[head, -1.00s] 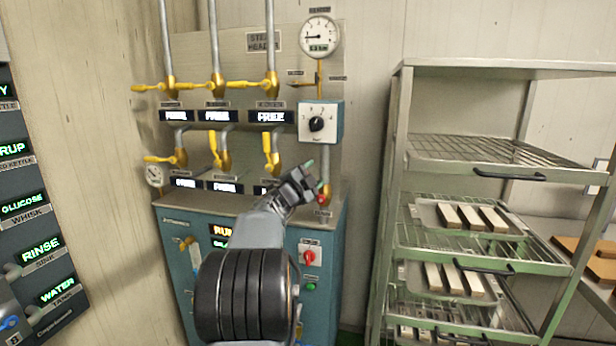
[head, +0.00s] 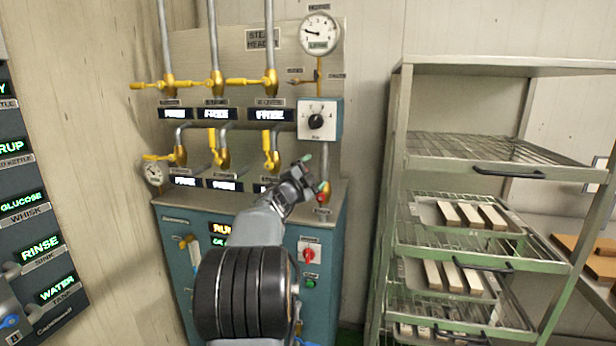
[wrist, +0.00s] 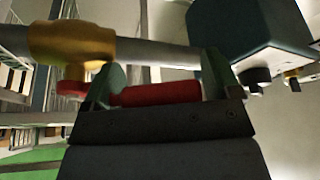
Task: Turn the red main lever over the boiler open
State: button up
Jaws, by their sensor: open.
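The red main lever (wrist: 160,93) lies across the wrist view, between the two fingers of my gripper (wrist: 157,78). It joins a brass valve body (wrist: 70,44) on a grey pipe at the left. The fingers are apart, one on each end of the visible red handle; I cannot tell whether either touches it. In the head view my gripper (head: 315,172) is at the right side of the boiler (head: 270,262), in front of the vertical pipe. Only a small red end of the lever (head: 320,197) shows there; the rest is hidden behind the gripper.
Several yellow-handled valves (head: 215,82) and lit labels are on the panel left of my gripper. A pressure dial box (head: 319,120) is just above it, a round gauge (head: 319,33) higher up. A wire-shelf rack (head: 480,150) with trays stands at the right.

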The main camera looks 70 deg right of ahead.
jog(key=b+v, duration=0.1)
jog(key=v, duration=1.2)
jog(key=shift+w+a, duration=0.15)
jog(key=shift+a, duration=0.25)
